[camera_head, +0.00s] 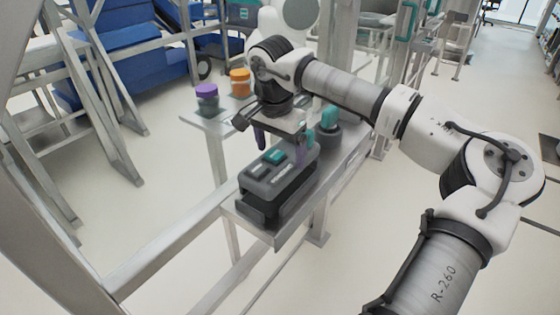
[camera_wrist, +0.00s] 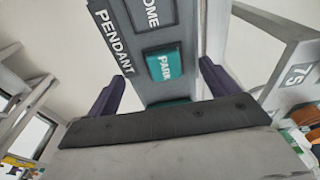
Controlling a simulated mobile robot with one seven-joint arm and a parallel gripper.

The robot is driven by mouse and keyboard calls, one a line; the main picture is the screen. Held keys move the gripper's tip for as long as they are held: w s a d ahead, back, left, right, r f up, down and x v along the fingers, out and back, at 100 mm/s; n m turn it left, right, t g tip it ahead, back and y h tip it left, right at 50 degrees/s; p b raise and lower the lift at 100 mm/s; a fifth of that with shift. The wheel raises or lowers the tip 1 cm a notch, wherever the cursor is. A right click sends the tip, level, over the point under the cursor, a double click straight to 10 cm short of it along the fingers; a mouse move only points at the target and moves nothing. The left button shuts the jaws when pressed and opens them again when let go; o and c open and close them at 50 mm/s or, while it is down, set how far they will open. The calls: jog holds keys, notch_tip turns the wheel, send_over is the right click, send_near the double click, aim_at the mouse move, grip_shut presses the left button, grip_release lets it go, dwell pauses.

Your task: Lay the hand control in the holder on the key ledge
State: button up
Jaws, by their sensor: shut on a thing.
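The hand control (camera_head: 268,172) is a grey box with dark and teal buttons. In the wrist view the hand control (camera_wrist: 140,35) shows the label PENDANT and a teal PARK button. My gripper (camera_head: 281,154) is shut on it, with one purple finger at each side. In the wrist view my gripper (camera_wrist: 160,88) hides its near end. The black holder (camera_head: 262,213) is on the near end of the grey key ledge (camera_head: 288,236). The hand control lies lengthwise over the holder, roughly level. I cannot tell whether it touches the holder's floor.
A dark round stand with a teal-topped thing (camera_head: 330,118) is farther along the ledge. A purple-lidded jar (camera_head: 206,100) and an orange jar (camera_head: 240,83) stand behind on the left. Metal frame rails (camera_head: 160,255) run along the near left. The floor at right is open.

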aim_at(279, 154)
jog(key=shift+f, duration=2.05)
jog(key=shift+f, duration=0.1)
jog(key=o, duration=1.4)
jog(key=r, duration=0.4)
jog(key=s+r, duration=0.1)
jog(key=r, duration=0.3)
jog(key=a+r+b, duration=0.1)
jog(key=r, duration=0.3)
jog(key=shift+s, duration=0.15)
